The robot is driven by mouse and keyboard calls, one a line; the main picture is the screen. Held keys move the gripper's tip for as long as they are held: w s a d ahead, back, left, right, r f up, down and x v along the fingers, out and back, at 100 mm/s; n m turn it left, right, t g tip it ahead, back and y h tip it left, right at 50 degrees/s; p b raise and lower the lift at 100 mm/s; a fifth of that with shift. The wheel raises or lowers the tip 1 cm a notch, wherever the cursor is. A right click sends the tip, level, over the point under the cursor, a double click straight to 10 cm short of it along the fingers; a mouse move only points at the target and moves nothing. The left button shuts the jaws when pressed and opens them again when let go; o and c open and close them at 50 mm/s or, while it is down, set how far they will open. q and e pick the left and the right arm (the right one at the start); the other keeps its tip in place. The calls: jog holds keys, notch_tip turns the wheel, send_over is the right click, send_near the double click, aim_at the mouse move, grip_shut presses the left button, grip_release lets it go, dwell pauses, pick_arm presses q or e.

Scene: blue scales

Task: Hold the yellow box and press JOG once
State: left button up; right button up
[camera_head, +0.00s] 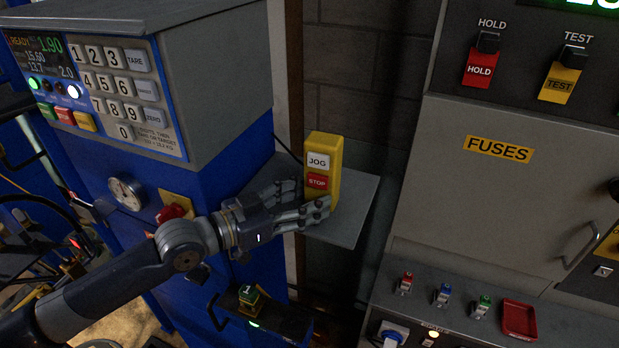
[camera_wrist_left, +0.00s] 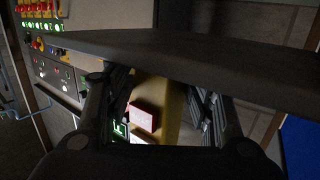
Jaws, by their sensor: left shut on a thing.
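The yellow box (camera_head: 323,148) stands upright on a small grey shelf (camera_head: 352,213) at the side of the blue scale. It has a white JOG button (camera_head: 318,161) above a red STOP button (camera_head: 317,182). My left gripper (camera_head: 303,202) is around the lower part of the box and shut on it. In the left wrist view the yellow box (camera_wrist_left: 170,105) shows between the fingers, with its red button (camera_wrist_left: 144,116) in view. The white JOG button shows only in part there, close to the lower edge. My right gripper is not in view.
The blue scale (camera_head: 234,170) with its keypad stands left of the box. A grey cabinet (camera_head: 500,190) labelled FUSES, with HOLD and TEST switches, stands at the right. Small coloured switches and a red tray (camera_head: 519,319) are on its lower ledge. A dark brick wall is behind.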

pick_arm(q)
grip_shut()
jog(key=o, duration=0.7)
grip_release()
jog(key=shift+o, duration=0.2)
